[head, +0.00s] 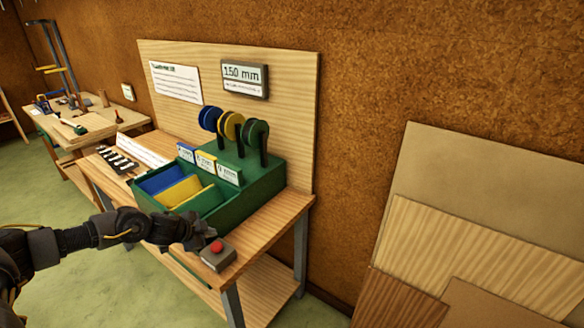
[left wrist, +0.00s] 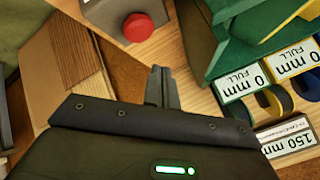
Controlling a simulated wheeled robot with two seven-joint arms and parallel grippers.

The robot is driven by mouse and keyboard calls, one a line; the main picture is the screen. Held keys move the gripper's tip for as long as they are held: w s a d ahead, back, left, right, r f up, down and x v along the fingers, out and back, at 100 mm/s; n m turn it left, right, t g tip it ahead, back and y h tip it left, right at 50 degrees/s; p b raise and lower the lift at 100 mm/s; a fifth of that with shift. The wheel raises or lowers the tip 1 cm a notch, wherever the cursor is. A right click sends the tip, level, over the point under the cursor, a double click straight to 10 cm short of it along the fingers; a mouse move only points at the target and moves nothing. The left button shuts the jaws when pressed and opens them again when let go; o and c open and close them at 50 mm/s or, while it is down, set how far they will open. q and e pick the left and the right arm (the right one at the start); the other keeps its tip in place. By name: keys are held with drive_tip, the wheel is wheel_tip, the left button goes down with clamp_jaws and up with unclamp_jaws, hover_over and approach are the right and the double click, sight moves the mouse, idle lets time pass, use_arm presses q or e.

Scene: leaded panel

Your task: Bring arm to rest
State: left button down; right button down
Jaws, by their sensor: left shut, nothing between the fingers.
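My left arm comes in from the left in the head view, and its gripper (head: 207,238) is over the front edge of the workbench, close to a red push button (head: 217,246) on a grey box. In the left wrist view the gripper fingers (left wrist: 161,88) are together with nothing between them. The red button (left wrist: 137,27) shows just beyond the fingertips there, apart from them. My right gripper is in neither view.
A green bin (head: 262,187) with blue and yellow compartments stands on the workbench (head: 270,225). Wooden boards (head: 480,225) lean on the right wall. A second bench (head: 85,130) stands at far left.

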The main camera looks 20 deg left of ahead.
use_arm(q)
drive_tip(key=s+d+f+n, duration=0.15)
drive_tip(key=s+d, duration=0.25)
drive_tip(key=d, duration=0.4)
drive_tip(key=s+d+f+h, duration=0.1)
drive_tip(key=s+d+f, duration=0.2)
drive_tip(key=d, duration=0.6)
drive_tip(key=s+d+f+n, duration=0.15)
drive_tip(key=s+d, duration=0.25)
drive_tip(key=d, duration=0.4)
drive_tip(key=s+a+f+n+g+y, duration=0.1)
drive_tip(key=s+a+n+g, duration=0.15)
drive_tip(key=s, duration=0.95)
drive_tip(key=s+a+f+n+g+y, duration=0.1)
drive_tip(key=s+n+g+y, duration=0.2)
drive_tip(key=s, duration=0.9)
wheel_tip(320, 180, down, 29)
drive_tip(key=s+g+h+b, duration=0.1)
drive_tip(key=b, duration=0.1)
drive_tip(key=s+a+f+g, duration=0.1)
drive_tip(key=s+a+f, duration=0.1)
drive_tip(key=s+f, duration=1.3)
drive_tip(key=shift+s+a+f+b, duration=0.25)
drive_tip(key=shift+s+a+b, duration=0.1)
drive_tip(key=shift+s+b, duration=0.15)
drive_tip(key=shift+g, duration=0.25)
